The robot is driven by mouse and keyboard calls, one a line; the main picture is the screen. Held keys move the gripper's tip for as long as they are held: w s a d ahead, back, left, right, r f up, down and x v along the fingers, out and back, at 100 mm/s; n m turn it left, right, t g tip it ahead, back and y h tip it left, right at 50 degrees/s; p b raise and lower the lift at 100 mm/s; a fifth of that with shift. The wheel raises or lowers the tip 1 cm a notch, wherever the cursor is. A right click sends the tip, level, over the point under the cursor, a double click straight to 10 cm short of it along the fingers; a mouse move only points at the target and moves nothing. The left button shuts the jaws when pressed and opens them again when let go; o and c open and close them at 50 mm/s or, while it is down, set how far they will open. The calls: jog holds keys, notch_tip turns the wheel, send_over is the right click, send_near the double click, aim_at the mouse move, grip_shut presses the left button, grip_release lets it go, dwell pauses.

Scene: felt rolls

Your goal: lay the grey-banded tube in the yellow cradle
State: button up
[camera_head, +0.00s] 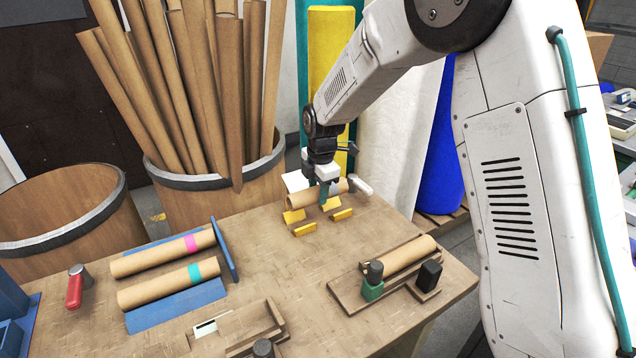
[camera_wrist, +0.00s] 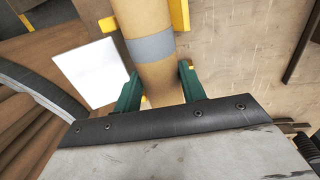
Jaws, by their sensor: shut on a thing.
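The grey-banded tube (camera_head: 302,199) is a brown cardboard roll held level in my gripper (camera_head: 325,199). Its grey band (camera_wrist: 152,46) shows clearly in the wrist view, just beyond my green fingers, which close on both sides of the tube (camera_wrist: 158,76). The yellow cradle (camera_head: 305,230) has several short yellow blocks on the table. In the head view the tube appears just above and behind these blocks, roughly along their line. In the wrist view yellow cradle blocks (camera_wrist: 179,14) flank the tube past the band. The exact gap between tube and cradle cannot be told.
A pink-banded tube (camera_head: 165,252) and a teal-banded tube (camera_head: 168,286) lie on a blue rack at left. Another tube (camera_head: 404,254) lies in a wooden fixture at right. A barrel of tall tubes (camera_head: 215,205) stands behind the table. A red-handled tool (camera_head: 74,290) lies left.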

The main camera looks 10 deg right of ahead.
send_over(318, 218)
jog(key=shift+f, duration=2.45)
jog(key=shift+f, duration=0.6)
jog(key=o, duration=1.4)
jog(key=r, duration=0.5)
jog(key=s+r, duration=0.1)
jog(key=r, duration=0.1)
jog(key=shift+d+r, duration=0.2)
jog(key=shift+r, duration=0.15)
